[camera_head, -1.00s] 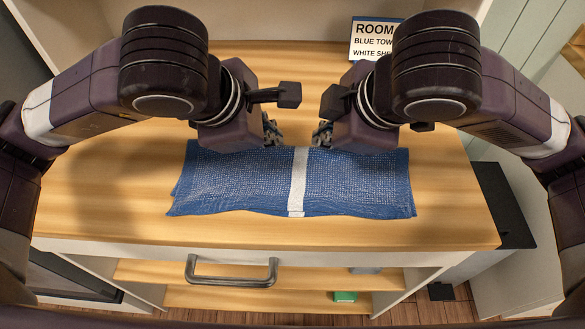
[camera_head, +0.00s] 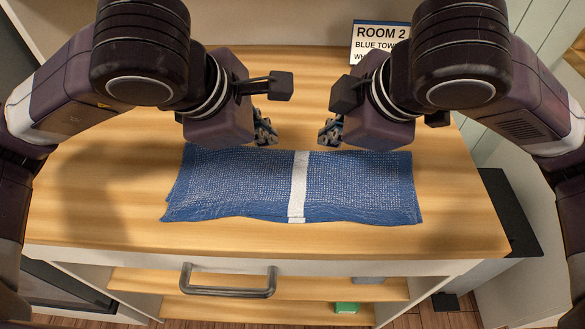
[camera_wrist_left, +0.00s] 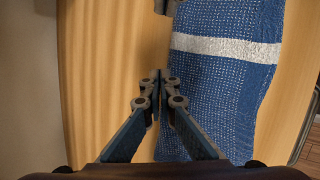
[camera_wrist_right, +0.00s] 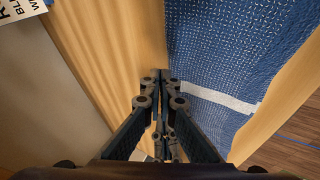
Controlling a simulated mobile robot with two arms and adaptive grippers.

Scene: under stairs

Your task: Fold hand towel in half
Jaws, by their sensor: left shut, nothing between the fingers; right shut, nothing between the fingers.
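The blue hand towel (camera_head: 240,185) with a white stripe lies folded in a long strip on the wooden top, its near and left edges slightly uneven. It also shows in the left wrist view (camera_wrist_left: 215,100) and the right wrist view (camera_wrist_right: 225,45). My left gripper (camera_head: 268,134) is shut and empty, above the towel's far edge, left of the stripe; its fingertips also show in the left wrist view (camera_wrist_left: 160,80). My right gripper (camera_head: 328,134) is shut and empty near the far edge, right of the stripe; its fingertips meet in the right wrist view (camera_wrist_right: 160,77).
The wooden counter top (camera_head: 110,210) is clear around the towel. A sign (camera_head: 378,40) stands at the back right, partly hidden by my right arm. A metal handle (camera_head: 228,290) is on the front, and a green item (camera_head: 346,307) sits on a lower shelf.

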